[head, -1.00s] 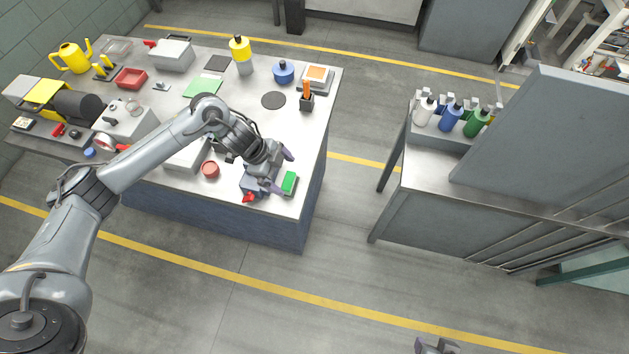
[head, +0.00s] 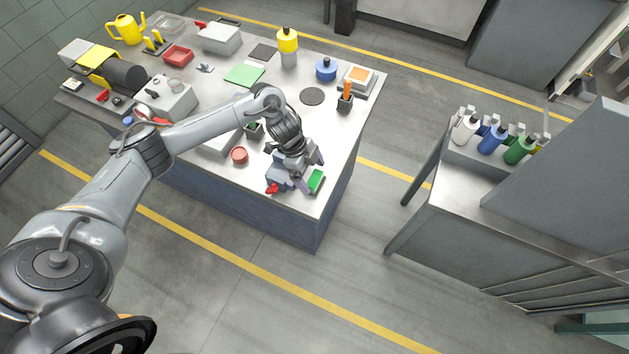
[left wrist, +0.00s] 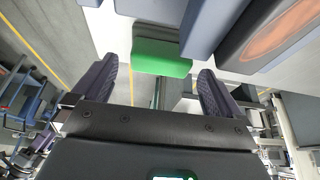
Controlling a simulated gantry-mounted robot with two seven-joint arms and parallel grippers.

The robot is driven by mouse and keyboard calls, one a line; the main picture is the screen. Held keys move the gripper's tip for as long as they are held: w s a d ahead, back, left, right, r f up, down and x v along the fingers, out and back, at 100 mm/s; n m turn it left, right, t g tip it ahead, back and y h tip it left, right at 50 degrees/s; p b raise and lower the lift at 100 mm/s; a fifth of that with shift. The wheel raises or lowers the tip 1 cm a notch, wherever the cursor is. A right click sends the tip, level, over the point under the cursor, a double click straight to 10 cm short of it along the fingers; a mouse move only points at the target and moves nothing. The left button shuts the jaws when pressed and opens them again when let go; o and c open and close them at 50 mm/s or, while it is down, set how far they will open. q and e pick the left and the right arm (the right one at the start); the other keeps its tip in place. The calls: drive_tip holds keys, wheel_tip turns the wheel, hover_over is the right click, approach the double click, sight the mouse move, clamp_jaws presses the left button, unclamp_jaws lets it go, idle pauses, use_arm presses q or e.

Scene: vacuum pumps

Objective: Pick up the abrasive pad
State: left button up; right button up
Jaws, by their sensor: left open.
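The green pad (head: 316,181), a small block that I take for the abrasive pad, lies at the near right corner of the grey table. My left gripper (head: 311,171) is open, just above and beside the pad. In the left wrist view, the pad (left wrist: 161,58) shows between the two spread fingers of my left gripper (left wrist: 158,70), near the fingertips. Its near face is bright green, and its top edge is darker. I see no finger gripping it. My right gripper is not in view.
A blue-grey block with a red part (head: 272,188) sits close left of the pad. An orange-handled tool in a black holder (head: 346,96) and a blue canister (head: 326,69) stand farther back. The table's edge is close by.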

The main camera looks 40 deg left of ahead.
sight(314, 178)
use_arm(q)
drive_tip(key=shift+x, duration=1.6)
drive_tip(key=shift+r, duration=0.1)
drive_tip(key=c, duration=0.9)
drive_tip(key=shift+o, duration=0.2)
drive_tip(key=shift+r, duration=0.1)
drive_tip(key=shift+w+r, duration=0.1)
drive_tip(key=shift+r, duration=0.45)
wheel_tip(314, 178, up, 2)
drive_tip(key=shift+r, duration=0.25)
drive_tip(key=d+r, duration=0.7)
drive_tip(key=d, duration=0.4)
drive_tip(key=shift+w+d, duration=0.25)
drive_tip(key=shift+d, duration=0.1)
